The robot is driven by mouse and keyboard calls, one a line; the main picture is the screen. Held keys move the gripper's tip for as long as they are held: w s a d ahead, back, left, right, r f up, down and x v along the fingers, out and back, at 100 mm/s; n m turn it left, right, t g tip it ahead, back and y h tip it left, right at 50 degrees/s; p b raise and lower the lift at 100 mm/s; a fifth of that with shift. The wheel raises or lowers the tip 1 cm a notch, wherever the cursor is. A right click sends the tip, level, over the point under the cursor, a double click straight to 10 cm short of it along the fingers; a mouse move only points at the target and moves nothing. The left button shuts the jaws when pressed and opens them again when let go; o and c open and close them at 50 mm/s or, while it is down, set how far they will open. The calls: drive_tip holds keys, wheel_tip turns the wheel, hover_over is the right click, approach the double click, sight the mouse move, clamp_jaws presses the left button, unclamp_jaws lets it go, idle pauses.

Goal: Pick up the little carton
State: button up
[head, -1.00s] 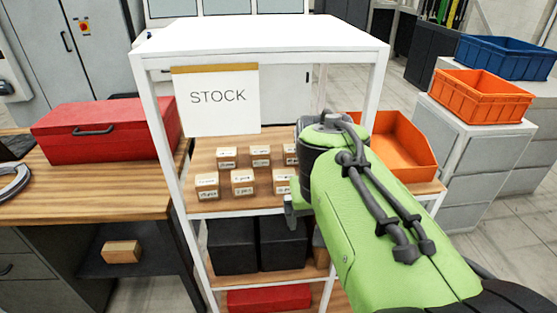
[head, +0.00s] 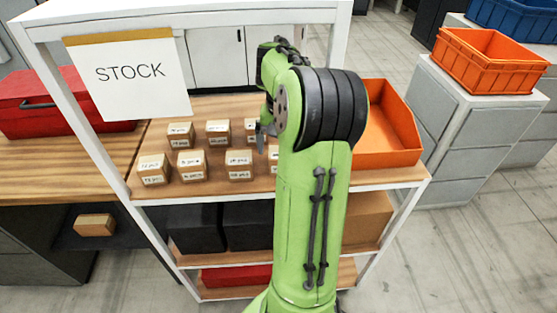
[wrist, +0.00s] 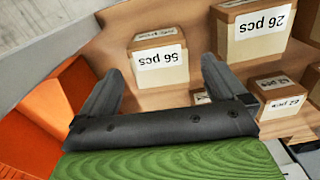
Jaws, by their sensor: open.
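Several small brown cartons with white labels stand in two rows on the wooden shelf (head: 215,192); one front carton (head: 239,165) is near my arm. My gripper (head: 265,135) hangs at the right end of the rows, partly hidden by my arm. In the wrist view my gripper (wrist: 162,66) is open and empty. A carton labelled "56 pcs" (wrist: 160,66) shows upside down between and beyond the fingertips. A carton labelled "26 pcs" (wrist: 252,32) and one labelled "62 pcs" (wrist: 283,101) are to its right. Which is the little carton I cannot tell.
An orange bin (head: 385,140) stands right of my arm on the same shelf. White rack posts and a STOCK sign (head: 130,75) flank the cartons at left. Black boxes (head: 195,228) sit on the shelf below. A red toolbox (head: 40,105) is on the left bench.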

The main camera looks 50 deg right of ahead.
wheel_tip(320, 180, down, 4)
drive_tip(key=shift+w+d+r+b, duration=0.1)
drive_tip(key=shift+r+b, duration=0.1)
drive_tip(key=shift+b, duration=0.1)
drive_tip(key=shift+r, duration=0.1)
drive_tip(key=shift+c, duration=0.2)
drive_tip(key=c, duration=1.1)
drive_tip(key=shift+r, duration=0.1)
drive_tip(key=shift+r, duration=0.3)
drive_tip(key=r, duration=0.1)
drive_tip(key=r+p, duration=0.1)
drive_tip(key=r, duration=0.1)
drive_tip(key=shift+s+a, duration=0.2)
drive_tip(key=s+a+b, duration=0.1)
drive_tip(key=s+a, duration=1)
drive_tip(key=a, duration=0.2)
drive_tip(key=shift+s+a+f+b, duration=0.15)
drive_tip(key=shift+s+b, duration=0.15)
drive_tip(key=shift+b, duration=0.1)
